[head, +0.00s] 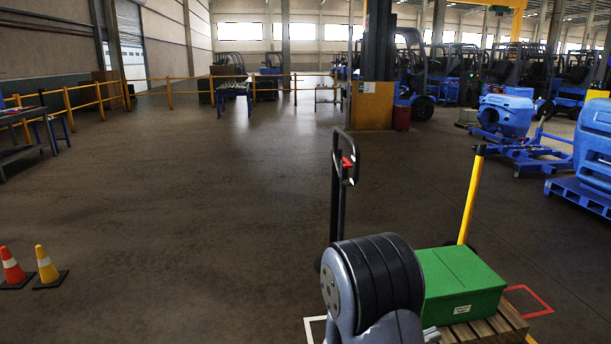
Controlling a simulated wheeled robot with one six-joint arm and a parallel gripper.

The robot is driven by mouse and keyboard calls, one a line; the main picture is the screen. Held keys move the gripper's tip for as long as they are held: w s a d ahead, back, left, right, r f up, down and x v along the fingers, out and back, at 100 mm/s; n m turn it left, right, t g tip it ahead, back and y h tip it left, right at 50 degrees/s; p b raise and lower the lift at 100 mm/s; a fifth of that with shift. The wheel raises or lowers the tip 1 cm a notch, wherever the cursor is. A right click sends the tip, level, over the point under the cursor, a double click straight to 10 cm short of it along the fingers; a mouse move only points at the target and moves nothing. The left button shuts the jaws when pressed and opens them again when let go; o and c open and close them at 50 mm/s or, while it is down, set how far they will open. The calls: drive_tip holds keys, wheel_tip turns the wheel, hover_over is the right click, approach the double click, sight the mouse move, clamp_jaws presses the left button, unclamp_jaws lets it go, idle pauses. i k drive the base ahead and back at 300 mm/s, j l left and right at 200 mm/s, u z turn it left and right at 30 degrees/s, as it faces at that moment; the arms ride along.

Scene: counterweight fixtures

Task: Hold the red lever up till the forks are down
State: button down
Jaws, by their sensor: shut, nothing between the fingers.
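The red lever (346,163) is a small red piece inside the black loop handle (345,150) of a pallet truck, right of centre. The handle stands nearly upright on a dark shaft (338,205). Behind my arm, a green box (460,283) sits on a wooden pallet (490,327). The forks are hidden, so their height cannot be told. My grey and black arm link fills the bottom centre and covers the truck's lower part. My gripper is out of view. Nothing of mine is seen touching the lever.
A yellow post (471,198) stands behind the green box. Red floor marking (541,301) lies right of the pallet. An orange cone (12,268) and a yellow cone (46,265) stand at lower left. Blue equipment (594,150) is at right. The floor at left centre is clear.

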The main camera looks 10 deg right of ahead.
sight(349, 164)
drive_tip(key=i+j, duration=0.35)
drive_tip(key=i, duration=0.2)
drive_tip(key=i+j, duration=0.35)
drive_tip(key=i, duration=0.2)
drive_tip(key=i+j+z, duration=0.1)
drive_tip(key=i+j, duration=0.25)
drive_tip(key=i, duration=0.2)
drive_tip(key=i+l, duration=0.15)
drive_tip(key=i, duration=0.3)
drive_tip(key=i+l, duration=0.15)
drive_tip(key=i, duration=0.3)
